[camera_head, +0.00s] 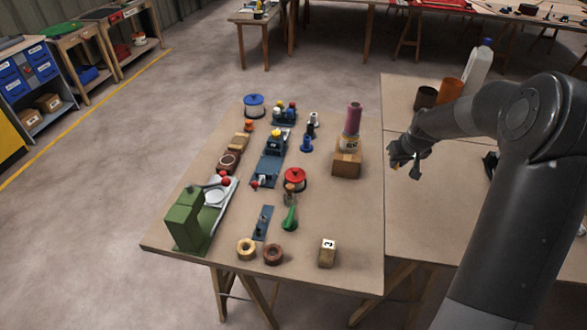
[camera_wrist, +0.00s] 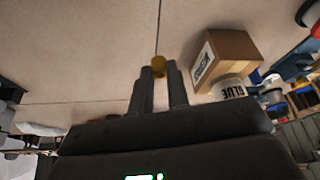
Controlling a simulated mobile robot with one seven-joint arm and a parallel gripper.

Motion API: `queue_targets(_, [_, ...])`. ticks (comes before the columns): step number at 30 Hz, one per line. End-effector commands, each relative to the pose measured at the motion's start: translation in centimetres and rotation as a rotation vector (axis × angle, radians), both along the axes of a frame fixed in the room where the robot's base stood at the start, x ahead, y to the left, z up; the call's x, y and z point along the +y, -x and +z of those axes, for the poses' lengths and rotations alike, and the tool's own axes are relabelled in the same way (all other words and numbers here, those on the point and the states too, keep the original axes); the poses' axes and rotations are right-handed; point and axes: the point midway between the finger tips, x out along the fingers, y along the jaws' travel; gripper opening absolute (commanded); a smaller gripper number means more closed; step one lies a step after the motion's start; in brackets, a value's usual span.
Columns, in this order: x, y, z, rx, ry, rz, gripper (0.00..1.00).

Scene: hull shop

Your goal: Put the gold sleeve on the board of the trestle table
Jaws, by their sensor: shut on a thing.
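My gripper (camera_head: 404,168) hangs above the seam between two adjoining table boards, just right of the cardboard box. In the wrist view my gripper (camera_wrist: 160,78) is shut on the gold sleeve (camera_wrist: 159,66), a small yellow-gold piece held at the fingertips. In the head view the sleeve is too small to tell apart from the fingers. The left board (camera_head: 345,220) rests on wooden trestle legs and carries many objects. The right board (camera_head: 415,225) is partly hidden by my arm.
A red-lidded pot (camera_head: 295,179), green machine (camera_head: 187,220) and numbered block (camera_head: 327,253) stand on the left board. Its right front is mostly clear. A white bottle (camera_head: 478,68) stands far right.

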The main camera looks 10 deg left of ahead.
Motion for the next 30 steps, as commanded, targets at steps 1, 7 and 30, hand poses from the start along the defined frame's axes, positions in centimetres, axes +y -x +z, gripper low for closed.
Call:
queue_targets(1, [2.8,0.1,0.0,0.0,0.0,0.04,0.0])
queue_targets(7, [12.3,1.4,0.0,-0.002,0.0,0.176,0.0])
queue_targets(30, [36.7,12.7,-0.5,-0.002,-0.002,0.561,0.0])
